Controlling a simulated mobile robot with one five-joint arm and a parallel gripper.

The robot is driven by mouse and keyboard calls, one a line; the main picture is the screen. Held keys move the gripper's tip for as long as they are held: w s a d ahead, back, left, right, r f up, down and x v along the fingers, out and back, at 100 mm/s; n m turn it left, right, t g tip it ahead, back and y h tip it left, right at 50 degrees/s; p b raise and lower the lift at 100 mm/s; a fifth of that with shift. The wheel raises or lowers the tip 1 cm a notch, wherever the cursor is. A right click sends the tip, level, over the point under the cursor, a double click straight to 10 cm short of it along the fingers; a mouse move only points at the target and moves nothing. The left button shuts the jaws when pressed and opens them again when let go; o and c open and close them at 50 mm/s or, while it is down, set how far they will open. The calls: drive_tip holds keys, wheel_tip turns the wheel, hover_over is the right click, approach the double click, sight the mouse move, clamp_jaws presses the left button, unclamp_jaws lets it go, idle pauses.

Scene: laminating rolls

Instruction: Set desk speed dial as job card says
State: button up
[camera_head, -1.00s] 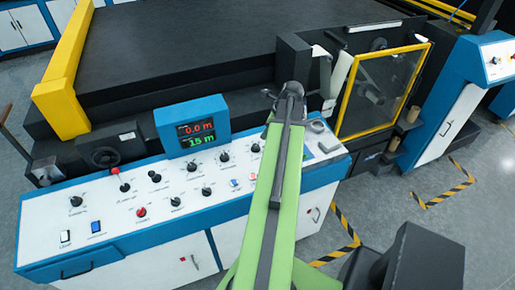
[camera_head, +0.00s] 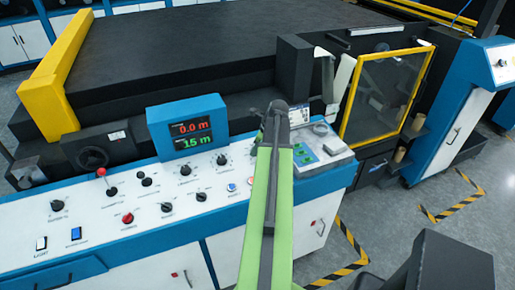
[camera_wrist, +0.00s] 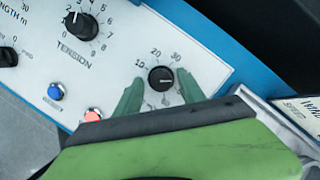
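A black round dial (camera_wrist: 160,79) with marks 10, 20 and 30 is on the white desk panel in the wrist view. Its name label is mostly hidden, and I cannot read its pointer surely. My gripper (camera_wrist: 160,74) is open, with one green finger at each side of this dial. Whether the fingers touch it is unclear. In the head view my arm covers this part of the desk (camera_head: 130,240). The tension dial (camera_wrist: 81,25) is up and to the left in the wrist view. I cannot make out a readable job card.
A blue button (camera_wrist: 55,91) and a red button (camera_wrist: 92,115) lie left of the dial. A grey panel with green buttons (camera_head: 303,153) is right of my arm.

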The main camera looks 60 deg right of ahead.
clamp_jaws()
drive_tip(key=shift+n, duration=0.8)
drive_tip(key=shift+o, duration=1)
unclamp_jaws()
drive_tip(key=d+p+v, duration=0.1)
drive_tip(key=p+v, duration=1.5)
drive_tip(key=v, duration=0.1)
drive_tip(key=shift+a+r, duration=0.2)
drive_tip(key=shift+r, duration=0.1)
